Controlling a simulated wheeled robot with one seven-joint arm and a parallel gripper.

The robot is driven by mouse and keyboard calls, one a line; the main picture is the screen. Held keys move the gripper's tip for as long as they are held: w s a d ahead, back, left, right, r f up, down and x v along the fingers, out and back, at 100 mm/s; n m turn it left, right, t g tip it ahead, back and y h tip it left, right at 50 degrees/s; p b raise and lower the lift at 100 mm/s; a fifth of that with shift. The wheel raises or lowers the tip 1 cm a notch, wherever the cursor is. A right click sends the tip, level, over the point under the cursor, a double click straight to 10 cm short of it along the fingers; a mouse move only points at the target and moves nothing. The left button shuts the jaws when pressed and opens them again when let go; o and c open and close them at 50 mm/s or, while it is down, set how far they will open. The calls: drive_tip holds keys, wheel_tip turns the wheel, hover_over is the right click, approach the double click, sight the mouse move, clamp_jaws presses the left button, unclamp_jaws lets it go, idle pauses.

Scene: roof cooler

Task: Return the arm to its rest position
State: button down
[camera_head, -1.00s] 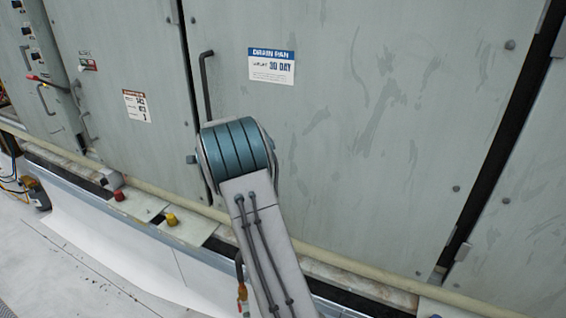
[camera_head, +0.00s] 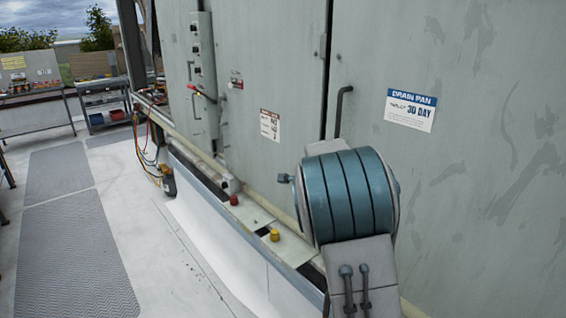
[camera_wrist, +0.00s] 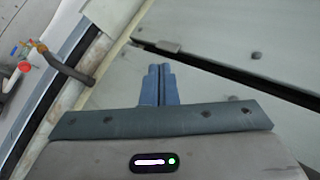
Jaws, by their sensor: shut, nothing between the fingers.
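My gripper (camera_wrist: 159,70) shows in the wrist view with its two blue fingers pressed together and nothing between them. It points toward grey-green cabinet panels (camera_wrist: 215,110), and I cannot tell how far off they are. In the head view my arm, with its teal-banded joint, stands at the lower right in front of the cooler's panels (camera_head: 450,180). The gripper itself is hidden from the head view.
A pipe stub (camera_wrist: 65,65) with red and green fittings is at the wrist view's upper left. A ledge holds a red knob (camera_head: 234,200) and a yellow knob (camera_head: 275,235). A door handle (camera_head: 341,108) is near my arm. Walkway mats (camera_head: 75,250) lie left on open floor.

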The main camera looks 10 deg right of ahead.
drive_tip(key=s+a+r+n+g+y, duration=0.15)
drive_tip(key=s+n, duration=0.35)
drive_tip(key=s, duration=0.7)
drive_tip(key=s+a+r+n+g+y, duration=0.1)
drive_tip(key=s+a+r+n+g, duration=0.15)
drive_tip(key=s+n, duration=0.65)
drive_tip(key=s+f+n+h, duration=0.1)
drive_tip(key=s+n, duration=0.1)
drive_tip(key=s, duration=0.8)
drive_tip(key=s+d+f+n+g+h+b, duration=0.1)
drive_tip(key=s+f+n, duration=0.1)
drive_tip(key=s, duration=0.9)
drive_tip(key=shift+s+f+n, duration=0.15)
drive_tip(key=shift+n, duration=0.15)
